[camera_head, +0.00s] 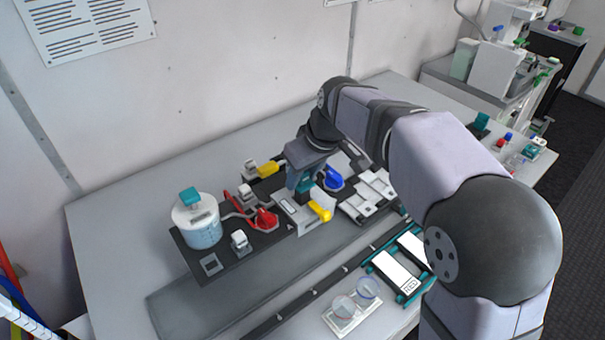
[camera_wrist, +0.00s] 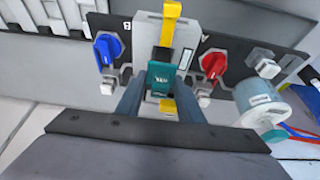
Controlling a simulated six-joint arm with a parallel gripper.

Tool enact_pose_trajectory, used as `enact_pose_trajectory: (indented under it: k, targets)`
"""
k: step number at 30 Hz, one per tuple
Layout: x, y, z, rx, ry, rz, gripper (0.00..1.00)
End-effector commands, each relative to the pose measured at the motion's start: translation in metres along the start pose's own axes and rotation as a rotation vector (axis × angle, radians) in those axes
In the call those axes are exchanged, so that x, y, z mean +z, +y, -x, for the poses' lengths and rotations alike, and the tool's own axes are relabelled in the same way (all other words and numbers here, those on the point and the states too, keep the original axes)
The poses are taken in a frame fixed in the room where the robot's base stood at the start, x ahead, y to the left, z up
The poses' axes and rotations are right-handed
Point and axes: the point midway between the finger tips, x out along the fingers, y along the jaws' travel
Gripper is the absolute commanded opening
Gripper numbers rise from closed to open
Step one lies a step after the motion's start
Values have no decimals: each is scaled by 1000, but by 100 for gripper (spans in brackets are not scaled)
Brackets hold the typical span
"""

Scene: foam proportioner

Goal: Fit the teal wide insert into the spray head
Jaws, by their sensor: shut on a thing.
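The teal insert (camera_wrist: 160,75) carries small light lettering and sits between my gripper's fingers (camera_wrist: 155,90) in the wrist view. My gripper is shut on it, above the middle of the dark panel. In the head view my gripper (camera_head: 305,190) points down over the grey central fitting (camera_head: 289,210), which has a yellow lever (camera_head: 320,211). In the wrist view the lever (camera_wrist: 171,20) stands just beyond the insert. I cannot tell for sure which part is the spray head. Whether the insert touches the fitting is hidden.
A blue knob (camera_head: 333,180) and a red knob (camera_head: 266,219) flank the fitting. A white jar with a teal cap (camera_head: 190,196) stands at the panel's left. A white-and-teal tray (camera_head: 397,265) and round dishes (camera_head: 343,307) lie in front. The back-left table is clear.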

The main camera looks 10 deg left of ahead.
Motion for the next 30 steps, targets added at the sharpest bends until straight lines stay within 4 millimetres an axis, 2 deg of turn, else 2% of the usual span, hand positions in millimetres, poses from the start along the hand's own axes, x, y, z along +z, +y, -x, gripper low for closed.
enact_pose_trajectory:
  k: [10, 30]
  targets:
    - [1, 0, -3, 0, 1, 0, 9]
    - [15, 0, -36, 0, 1, 0, 9]
